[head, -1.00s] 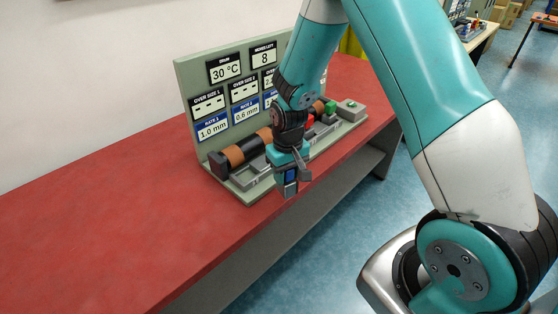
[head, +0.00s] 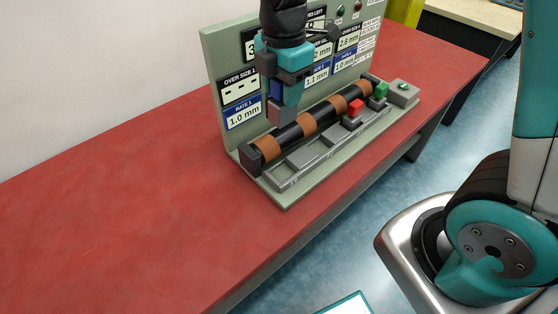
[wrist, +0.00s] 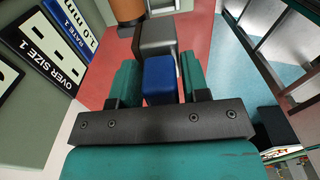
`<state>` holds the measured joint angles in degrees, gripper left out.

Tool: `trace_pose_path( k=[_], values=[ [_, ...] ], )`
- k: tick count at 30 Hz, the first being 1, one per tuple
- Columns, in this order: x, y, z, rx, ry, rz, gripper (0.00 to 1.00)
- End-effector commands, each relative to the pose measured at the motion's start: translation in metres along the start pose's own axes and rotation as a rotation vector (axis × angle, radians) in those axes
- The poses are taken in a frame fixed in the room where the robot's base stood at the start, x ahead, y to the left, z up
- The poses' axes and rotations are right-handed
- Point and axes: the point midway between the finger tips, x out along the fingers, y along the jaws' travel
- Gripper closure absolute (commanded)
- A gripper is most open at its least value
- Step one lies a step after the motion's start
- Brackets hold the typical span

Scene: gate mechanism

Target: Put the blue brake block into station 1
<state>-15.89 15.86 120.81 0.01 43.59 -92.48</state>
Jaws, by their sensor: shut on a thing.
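The blue brake block (head: 276,92) has a blue upper part and a grey foot. My gripper (head: 278,88) is shut on it and holds it in the air in front of the sign panel, above the left part of the roller in the picture. The wrist view shows the blue part (wrist: 159,78) between my two teal fingers, with the grey foot (wrist: 157,38) beyond. The left signs read OVER SIZE 1 and RATE 1, 1.0 mm. Below them is the leftmost brown band (head: 266,148) of the dark roller. I cannot tell station 1's exact outline.
A grey tray (head: 285,178) runs in front of the roller. A red block (head: 354,107) and a green block (head: 381,91) stand toward its right end. The red table (head: 110,220) is clear at left.

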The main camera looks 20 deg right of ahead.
Motion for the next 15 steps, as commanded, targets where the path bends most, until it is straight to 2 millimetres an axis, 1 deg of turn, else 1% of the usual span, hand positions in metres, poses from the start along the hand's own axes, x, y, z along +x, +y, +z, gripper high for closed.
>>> trace_pose_path(
  k=[1,9,12,15],
  values=[
    [0.012,-0.002,0.001,0.001,0.000,-0.009,0.91],
    [0.089,-0.003,0.003,0.008,0.001,-0.010,0.91],
    [0.115,-0.002,0.003,0.008,0.000,-0.010,0.91],
    [0.134,-0.002,0.003,0.008,0.000,-0.007,0.91]
  ],
)
